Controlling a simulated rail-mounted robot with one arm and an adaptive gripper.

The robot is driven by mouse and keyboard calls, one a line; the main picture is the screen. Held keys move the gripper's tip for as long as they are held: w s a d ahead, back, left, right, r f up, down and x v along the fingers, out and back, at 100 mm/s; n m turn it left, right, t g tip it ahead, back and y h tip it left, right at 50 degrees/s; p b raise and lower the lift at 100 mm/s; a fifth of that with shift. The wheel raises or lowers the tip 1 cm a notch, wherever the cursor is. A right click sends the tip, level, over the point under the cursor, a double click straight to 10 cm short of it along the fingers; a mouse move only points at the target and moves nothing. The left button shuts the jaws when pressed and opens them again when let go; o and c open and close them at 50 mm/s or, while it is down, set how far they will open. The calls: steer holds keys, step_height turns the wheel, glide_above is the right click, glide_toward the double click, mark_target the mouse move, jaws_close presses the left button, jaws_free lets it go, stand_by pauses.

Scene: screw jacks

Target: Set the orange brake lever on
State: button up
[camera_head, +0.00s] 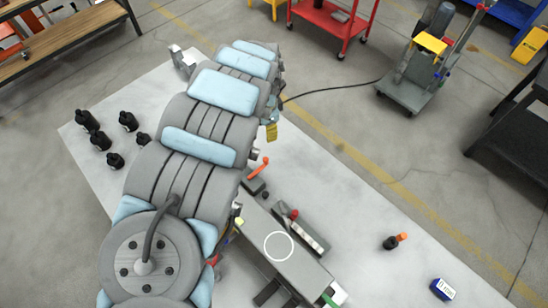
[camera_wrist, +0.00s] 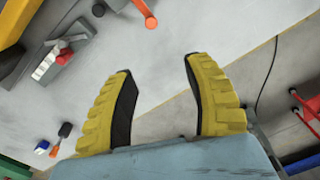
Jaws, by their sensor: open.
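The orange brake lever (camera_head: 259,168) sticks up at a slant from a dark block at the upper end of a grey machine on the table. It also shows at the top edge of the wrist view (camera_wrist: 142,9), partly cut off. My gripper (camera_wrist: 158,65) is open and empty, its two yellow fingers spread apart over the pale tabletop. The lever is beyond the fingertips in that view, not between them. In the head view a yellow finger (camera_head: 271,132) shows just above the lever; my arm hides the rest of the gripper.
The grey machine (camera_head: 275,246) has a red knob (camera_head: 294,213) beside it. A small black-and-orange part (camera_head: 392,242) and a blue box (camera_head: 443,289) lie to the right. Several black bottles (camera_head: 101,140) stand left of my arm. A red cart (camera_head: 334,18) stands on the floor behind.

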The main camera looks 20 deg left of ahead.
mark_target(266, 159)
steer(key=shift+s+a+f+b, duration=0.1)
steer(key=shift+s+f+b, duration=0.2)
steer(key=shift+f, duration=2.55)
steer(key=shift+s+a+f+b, duration=0.15)
steer(key=shift+f+b, duration=0.15)
steer(key=shift+f, duration=2.55)
steer(key=shift+s+f+b, duration=0.25)
steer(key=shift+f+b, duration=0.05)
steer(key=shift+f, duration=2.55)
jaws_close()
